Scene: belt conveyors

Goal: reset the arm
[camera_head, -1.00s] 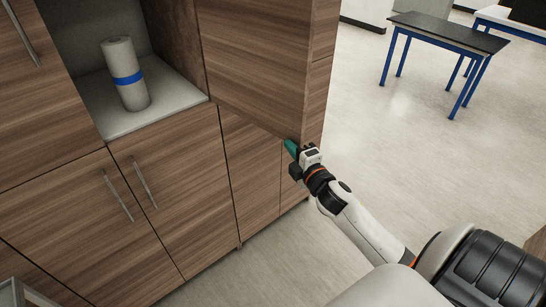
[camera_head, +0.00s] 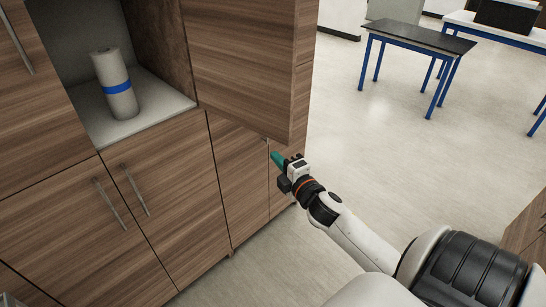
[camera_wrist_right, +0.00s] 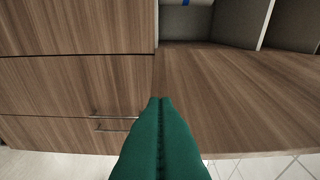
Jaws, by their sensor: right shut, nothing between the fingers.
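My right gripper (camera_head: 277,159) has green fingers and is at the end of my right arm, near the lower edge of the open wooden cabinet door (camera_head: 250,65). In the right wrist view its green fingers (camera_wrist_right: 159,105) are pressed together with nothing between them. The door (camera_wrist_right: 235,95) fills the right of that view; whether the fingertips touch it I cannot tell. My left gripper is not in view.
A roll with a blue band (camera_head: 115,84) stands in the open cabinet compartment at the left. Closed lower cabinet doors (camera_head: 168,185) with bar handles are below it. A dark-topped table with blue legs (camera_head: 418,38) stands at the back right. The floor (camera_head: 400,140) between is clear.

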